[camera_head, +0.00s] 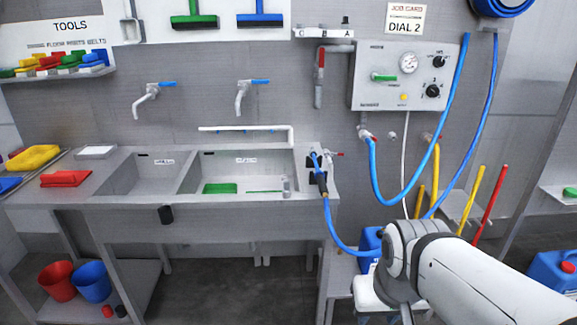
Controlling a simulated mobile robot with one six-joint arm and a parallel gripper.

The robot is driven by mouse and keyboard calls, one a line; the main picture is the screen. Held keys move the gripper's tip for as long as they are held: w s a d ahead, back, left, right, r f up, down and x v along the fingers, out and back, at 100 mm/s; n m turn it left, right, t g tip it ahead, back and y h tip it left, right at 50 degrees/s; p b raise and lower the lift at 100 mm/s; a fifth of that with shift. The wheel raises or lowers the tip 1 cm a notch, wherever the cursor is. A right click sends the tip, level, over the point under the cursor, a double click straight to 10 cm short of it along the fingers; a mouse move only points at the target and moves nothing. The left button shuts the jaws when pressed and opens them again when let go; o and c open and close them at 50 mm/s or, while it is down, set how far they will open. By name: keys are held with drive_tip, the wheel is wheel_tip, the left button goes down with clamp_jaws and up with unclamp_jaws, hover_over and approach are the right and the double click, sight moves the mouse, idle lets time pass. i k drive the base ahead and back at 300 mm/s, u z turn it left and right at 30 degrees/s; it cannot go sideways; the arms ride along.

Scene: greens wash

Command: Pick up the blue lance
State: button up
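The blue lance (315,160) appears to be the short blue piece with a black part, upright at the right rim of the sink bench. A blue hose (332,222) runs from it down to the right, towards a blue container. My white arm comes in from the lower right and bends down near the bottom edge. It is to the right of the lance and apart from it. My gripper is not visible.
A double-basin steel sink (150,205) fills the middle, with a green block (219,188) in its right basin. A control panel (405,75) and looped blue hoses (400,195) are at right. Red and blue buckets (92,282) stand below left. Yellow and red poles (490,203) lean at right.

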sight(319, 175)
drive_tip(key=u, duration=0.05)
drive_tip(key=i, duration=1)
drive_tip(key=u, duration=0.05)
